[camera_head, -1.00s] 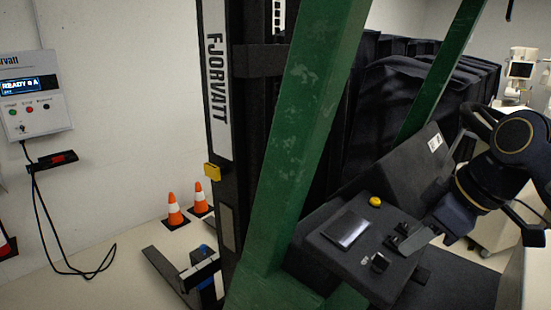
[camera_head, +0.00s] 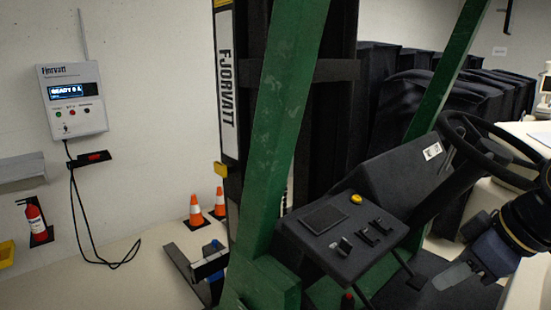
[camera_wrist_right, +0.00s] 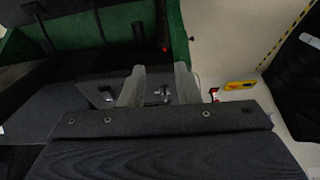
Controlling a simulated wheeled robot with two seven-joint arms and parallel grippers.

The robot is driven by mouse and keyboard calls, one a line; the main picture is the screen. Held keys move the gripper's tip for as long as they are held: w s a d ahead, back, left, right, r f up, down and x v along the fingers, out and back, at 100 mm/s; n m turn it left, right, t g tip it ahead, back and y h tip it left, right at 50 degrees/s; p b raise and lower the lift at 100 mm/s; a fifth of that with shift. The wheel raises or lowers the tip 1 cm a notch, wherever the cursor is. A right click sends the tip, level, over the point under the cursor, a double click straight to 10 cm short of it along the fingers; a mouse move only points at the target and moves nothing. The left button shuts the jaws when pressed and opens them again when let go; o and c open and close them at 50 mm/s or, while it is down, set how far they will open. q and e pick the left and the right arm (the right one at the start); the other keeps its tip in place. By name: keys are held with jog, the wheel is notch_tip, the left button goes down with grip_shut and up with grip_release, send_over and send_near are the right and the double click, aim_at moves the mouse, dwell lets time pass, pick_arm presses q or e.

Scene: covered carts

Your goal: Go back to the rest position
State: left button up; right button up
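My right gripper (camera_head: 455,276) is at the lower right in the head view, to the right of the forklift's control console (camera_head: 318,246) and apart from it. In the right wrist view my right gripper (camera_wrist_right: 158,85) shows two grey fingers spread apart with nothing held between them. A small dark lever (camera_wrist_right: 161,92) shows in the gap, beyond the fingers. The console carries a dark screen (camera_head: 324,219), a yellow button (camera_head: 356,198) and small levers (camera_head: 370,236). My left gripper is not in view.
The black steering wheel (camera_head: 478,150) is close above my right arm. A green post (camera_head: 284,120) and the mast (camera_head: 228,85) stand left of the console. Covered carts (camera_head: 425,100) stand behind. A charger box (camera_head: 76,100) hangs on the wall; orange cones (camera_head: 196,210) stand below.

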jog(key=s+a+f+m, duration=0.3)
jog(key=s+f, duration=0.3)
jog(key=f, duration=0.4)
jog(key=s+a+f+m+t, duration=0.1)
jog(key=s+a+f+m, duration=0.2)
jog(key=s+f+m, duration=0.3)
notch_tip(320, 180, down, 4)
jog(key=shift+s+a, duration=0.25)
jog(key=shift+a, duration=0.1)
